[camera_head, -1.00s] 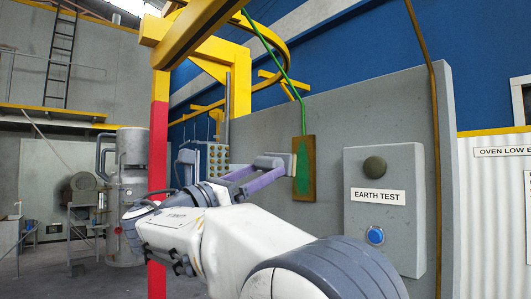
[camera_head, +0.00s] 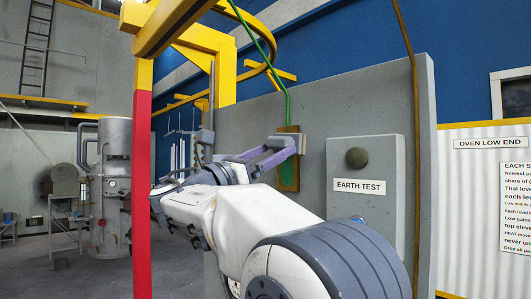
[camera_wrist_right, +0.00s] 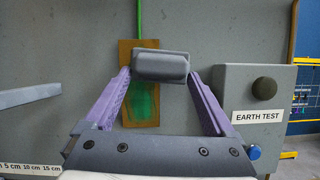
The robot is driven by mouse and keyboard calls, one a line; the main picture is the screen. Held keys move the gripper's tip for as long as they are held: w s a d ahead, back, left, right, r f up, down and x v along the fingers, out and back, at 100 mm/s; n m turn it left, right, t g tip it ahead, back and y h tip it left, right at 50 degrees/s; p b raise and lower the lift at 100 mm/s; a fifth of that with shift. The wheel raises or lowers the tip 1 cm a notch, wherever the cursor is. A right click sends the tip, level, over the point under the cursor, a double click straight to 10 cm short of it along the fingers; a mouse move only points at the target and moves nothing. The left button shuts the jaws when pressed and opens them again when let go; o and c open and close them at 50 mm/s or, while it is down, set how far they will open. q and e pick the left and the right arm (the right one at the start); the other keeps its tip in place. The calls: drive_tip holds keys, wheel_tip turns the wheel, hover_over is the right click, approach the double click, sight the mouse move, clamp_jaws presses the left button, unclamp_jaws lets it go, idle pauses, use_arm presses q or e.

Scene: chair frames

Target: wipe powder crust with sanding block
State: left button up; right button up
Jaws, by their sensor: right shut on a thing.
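A narrow brown plate (camera_head: 289,189) hangs upright on the grey wall panel, with a green patch of crust (camera_head: 288,173) on its face. It also shows in the right wrist view (camera_wrist_right: 125,60), where the green patch (camera_wrist_right: 143,103) lies mostly below the block. My right gripper (camera_head: 276,152) is shut on a grey sanding block (camera_head: 300,144), held between purple fingers. In the right wrist view the block (camera_wrist_right: 161,66) covers part of the plate's upper half and reaches past its right edge. Whether it touches the plate is unclear. My left gripper is not seen.
An EARTH TEST box (camera_head: 365,205) with a dark knob (camera_head: 357,158) stands close right of the plate. A green cable (camera_head: 272,50) runs down to the plate's top. A red and yellow post (camera_head: 141,190) stands left of my right arm.

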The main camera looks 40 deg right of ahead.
drive_tip(key=shift+d, duration=1)
idle(0.5)
drive_tip(key=shift+w, duration=0.1)
